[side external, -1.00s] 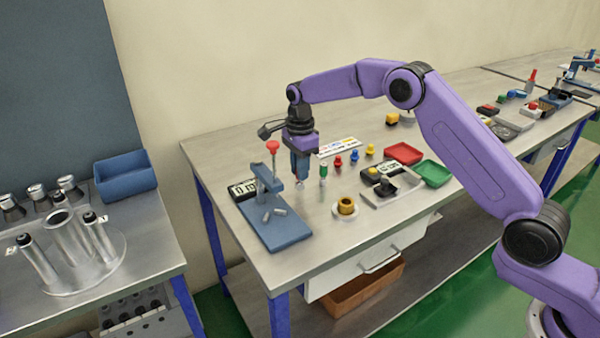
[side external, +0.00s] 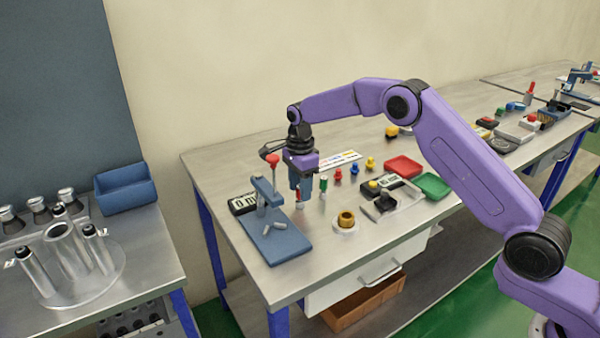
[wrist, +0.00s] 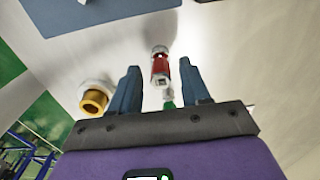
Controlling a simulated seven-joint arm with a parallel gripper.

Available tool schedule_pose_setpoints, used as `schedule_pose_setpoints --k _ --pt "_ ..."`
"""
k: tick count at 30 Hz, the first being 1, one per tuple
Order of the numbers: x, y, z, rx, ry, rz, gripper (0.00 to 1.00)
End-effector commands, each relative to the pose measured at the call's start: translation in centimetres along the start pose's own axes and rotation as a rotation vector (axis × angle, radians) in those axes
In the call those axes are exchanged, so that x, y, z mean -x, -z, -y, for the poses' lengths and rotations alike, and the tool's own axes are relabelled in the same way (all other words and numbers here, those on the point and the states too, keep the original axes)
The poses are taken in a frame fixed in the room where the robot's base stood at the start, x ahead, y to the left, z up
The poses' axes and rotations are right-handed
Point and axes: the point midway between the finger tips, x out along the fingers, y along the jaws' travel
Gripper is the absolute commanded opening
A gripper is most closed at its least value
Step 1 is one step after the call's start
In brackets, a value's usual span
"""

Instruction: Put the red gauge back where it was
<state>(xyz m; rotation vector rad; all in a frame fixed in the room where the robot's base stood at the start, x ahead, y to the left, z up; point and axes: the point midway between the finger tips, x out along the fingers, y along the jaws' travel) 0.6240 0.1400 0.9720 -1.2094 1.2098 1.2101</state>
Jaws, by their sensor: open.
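The red gauge (wrist: 160,68), a red cylinder with pale ends, shows in the wrist view between my two fingers, with gaps on both sides. In the side external view the red gauge (side external: 299,194) appears upright at the table top, partly hidden by the fingers. My gripper (side external: 300,199) is open and low around it; in the wrist view my gripper (wrist: 160,66) has its blue fingers either side. A green gauge (side external: 323,184) stands just right of it; part of the green gauge (wrist: 168,103) shows between the fingers in the wrist view.
A blue fixture with a red-knobbed lever (side external: 272,160) and a display (side external: 243,204) are close on the left. A brass ring (side external: 346,219) sits in front right. Red, blue and yellow pegs (side external: 354,169) and red and green trays (side external: 403,166) lie farther right.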

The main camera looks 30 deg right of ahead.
Motion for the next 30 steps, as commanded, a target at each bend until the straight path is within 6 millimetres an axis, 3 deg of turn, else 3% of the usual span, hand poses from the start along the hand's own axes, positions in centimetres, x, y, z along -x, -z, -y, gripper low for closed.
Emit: schedule_pose_setpoints --k 18,30 --pt "10.5 0.0 0.1 0.0 0.005 0.001 0.46" --pt "11.9 0.0 0.0 0.0 0.001 0.0 0.46"
